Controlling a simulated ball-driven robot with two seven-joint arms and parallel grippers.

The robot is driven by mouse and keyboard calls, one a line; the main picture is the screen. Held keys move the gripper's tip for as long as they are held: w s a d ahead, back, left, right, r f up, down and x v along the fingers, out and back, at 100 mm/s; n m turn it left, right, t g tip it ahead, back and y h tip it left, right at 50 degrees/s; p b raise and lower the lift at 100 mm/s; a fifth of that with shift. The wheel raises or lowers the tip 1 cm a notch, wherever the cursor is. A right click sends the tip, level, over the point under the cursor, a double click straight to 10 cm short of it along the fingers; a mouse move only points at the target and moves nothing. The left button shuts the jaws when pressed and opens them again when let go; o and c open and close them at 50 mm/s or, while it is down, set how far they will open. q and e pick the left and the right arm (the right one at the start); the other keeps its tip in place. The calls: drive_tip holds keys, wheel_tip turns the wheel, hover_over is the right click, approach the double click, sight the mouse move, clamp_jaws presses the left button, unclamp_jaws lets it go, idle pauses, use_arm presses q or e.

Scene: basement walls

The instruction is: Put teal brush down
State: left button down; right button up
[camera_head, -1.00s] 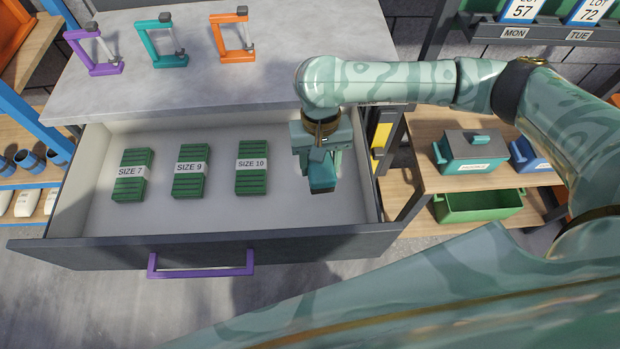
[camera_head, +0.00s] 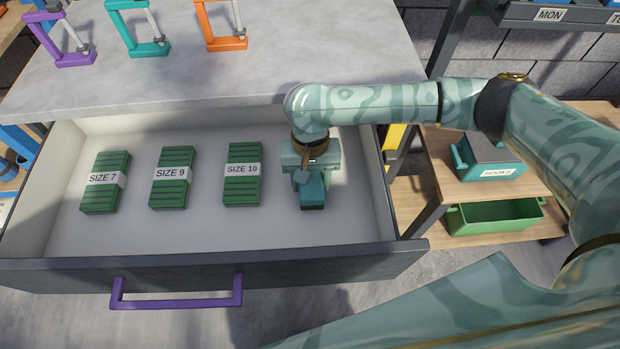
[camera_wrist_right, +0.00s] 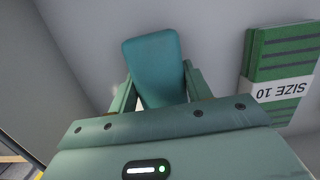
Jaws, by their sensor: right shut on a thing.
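The teal brush (camera_wrist_right: 153,62) shows in the right wrist view as a teal block between the two fingers. In the head view its lower end (camera_head: 312,193) shows below my right gripper (camera_head: 309,178). My right gripper is shut on it, inside the open drawer (camera_head: 210,228), right of the green SIZE 10 block (camera_head: 242,184). In the right wrist view the gripper (camera_wrist_right: 158,92) has the drawer floor behind it. I cannot tell whether the brush touches the floor. My left gripper is not in view.
Green blocks labelled SIZE 7 (camera_head: 106,182) and SIZE 9 (camera_head: 173,178) lie further left in the drawer. The drawer's right wall (camera_head: 381,195) is close to my right gripper. A purple handle (camera_head: 177,303) is on the front. A teal HOOKS box (camera_head: 488,160) stands on the right shelf.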

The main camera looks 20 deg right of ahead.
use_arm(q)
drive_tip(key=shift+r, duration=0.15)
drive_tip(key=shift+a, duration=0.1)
use_arm(e)
drive_tip(key=o, duration=1.1)
use_arm(q)
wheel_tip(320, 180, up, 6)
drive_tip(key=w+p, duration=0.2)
drive_tip(key=p, duration=0.5)
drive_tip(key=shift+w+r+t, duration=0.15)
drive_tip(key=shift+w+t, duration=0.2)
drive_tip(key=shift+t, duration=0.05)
use_arm(e)
drive_tip(key=r, duration=0.4)
drive_tip(key=w+r, duration=0.1)
drive_tip(key=r, duration=0.7)
drive_tip(key=shift+w+d, duration=0.2)
drive_tip(key=shift+w, duration=0.1)
